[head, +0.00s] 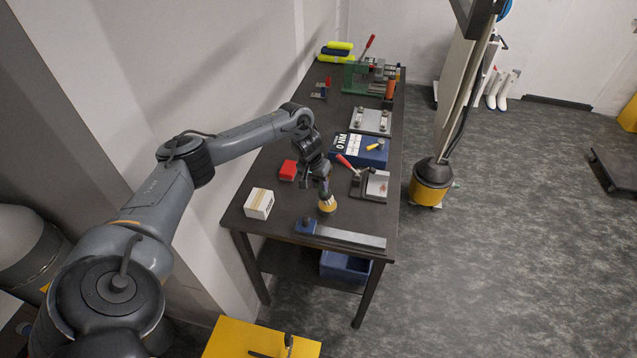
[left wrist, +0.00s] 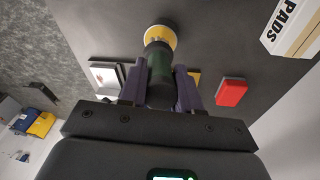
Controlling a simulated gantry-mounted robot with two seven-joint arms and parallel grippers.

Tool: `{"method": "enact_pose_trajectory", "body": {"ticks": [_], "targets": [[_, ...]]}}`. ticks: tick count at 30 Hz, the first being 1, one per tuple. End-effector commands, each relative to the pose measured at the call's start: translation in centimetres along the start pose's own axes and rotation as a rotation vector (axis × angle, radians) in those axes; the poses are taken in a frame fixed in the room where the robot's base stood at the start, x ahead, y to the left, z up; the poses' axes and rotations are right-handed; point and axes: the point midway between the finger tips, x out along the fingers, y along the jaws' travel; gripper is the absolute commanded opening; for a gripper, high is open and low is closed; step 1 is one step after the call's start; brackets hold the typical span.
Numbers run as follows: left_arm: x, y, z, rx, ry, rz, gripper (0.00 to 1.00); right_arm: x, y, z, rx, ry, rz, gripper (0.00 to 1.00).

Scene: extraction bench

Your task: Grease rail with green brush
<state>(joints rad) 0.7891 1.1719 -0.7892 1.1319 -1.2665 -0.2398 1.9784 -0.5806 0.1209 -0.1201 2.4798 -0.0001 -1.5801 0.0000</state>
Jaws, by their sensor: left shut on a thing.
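My left gripper (head: 323,187) is shut on the green brush, pointing down over the front part of the bench. My right gripper is not in view.
A white box (head: 258,204) and a red block (head: 288,170) lie left of the gripper. A red-handled clamp fixture (head: 371,185) stands to its right, with a blue box (head: 361,151) behind. The bench's right edge is close to the rail's right end.

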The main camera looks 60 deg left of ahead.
Motion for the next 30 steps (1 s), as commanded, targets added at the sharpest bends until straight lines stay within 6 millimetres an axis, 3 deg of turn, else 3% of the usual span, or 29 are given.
{"method": "enact_pose_trajectory", "body": {"ticks": [30], "targets": [[0.86, -0.10, 0.16, 0.000, 0.000, 0.000, 0.02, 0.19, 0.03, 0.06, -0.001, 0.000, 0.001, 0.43]]}}
